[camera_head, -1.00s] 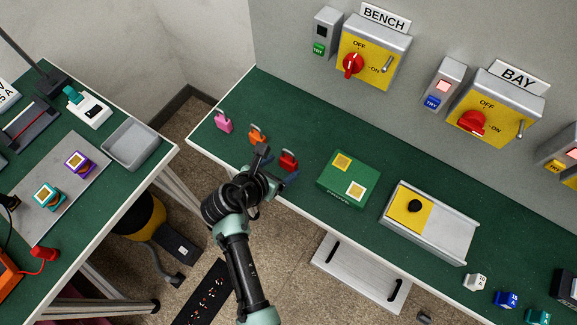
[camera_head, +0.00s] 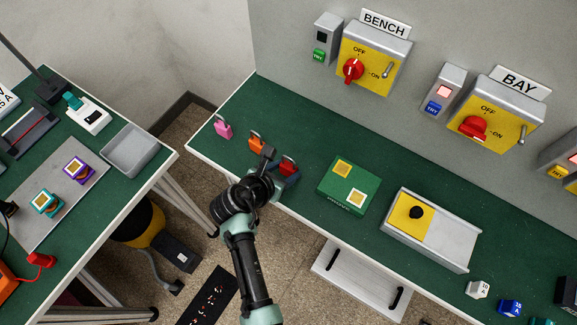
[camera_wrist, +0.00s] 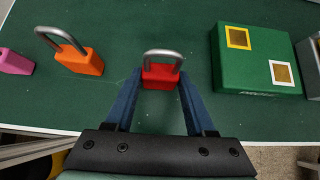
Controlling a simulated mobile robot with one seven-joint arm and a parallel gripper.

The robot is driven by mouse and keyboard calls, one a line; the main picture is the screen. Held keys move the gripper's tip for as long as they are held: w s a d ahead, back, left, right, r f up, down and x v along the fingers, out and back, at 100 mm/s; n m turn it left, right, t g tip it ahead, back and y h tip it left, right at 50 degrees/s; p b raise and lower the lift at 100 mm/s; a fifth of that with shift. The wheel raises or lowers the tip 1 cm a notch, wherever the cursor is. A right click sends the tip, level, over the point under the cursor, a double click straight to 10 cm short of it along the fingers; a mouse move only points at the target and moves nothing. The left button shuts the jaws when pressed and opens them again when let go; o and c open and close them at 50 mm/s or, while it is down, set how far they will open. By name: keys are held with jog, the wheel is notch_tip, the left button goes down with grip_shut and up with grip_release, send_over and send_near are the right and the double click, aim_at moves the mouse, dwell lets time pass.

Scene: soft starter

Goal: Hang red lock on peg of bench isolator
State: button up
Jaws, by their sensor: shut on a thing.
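The red lock (camera_wrist: 160,77) stands upright on the green bench top, its grey shackle up. In the wrist view my gripper (camera_wrist: 158,84) has its blue fingers on either side of the lock's red body, shut on it. In the head view the red lock (camera_head: 288,165) is partly hidden by my gripper (camera_head: 281,172). The bench isolator (camera_head: 371,57) is a yellow box on the wall under a BENCH sign. Its red knob (camera_head: 353,70) is at the left, and a metal peg (camera_head: 387,66) sticks out at its right.
An orange lock (camera_wrist: 85,62) and a pink lock (camera_wrist: 14,62) stand to the left. A green box (camera_wrist: 258,60) lies to the right, and a grey tray with a yellow panel (camera_head: 429,230) beyond it. The bay isolator (camera_head: 496,115) is on the wall at right.

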jog(key=c, duration=0.5)
jog(key=shift+o, duration=0.2)
notch_tip(320, 180, up, 10)
jog(key=p, duration=1.1)
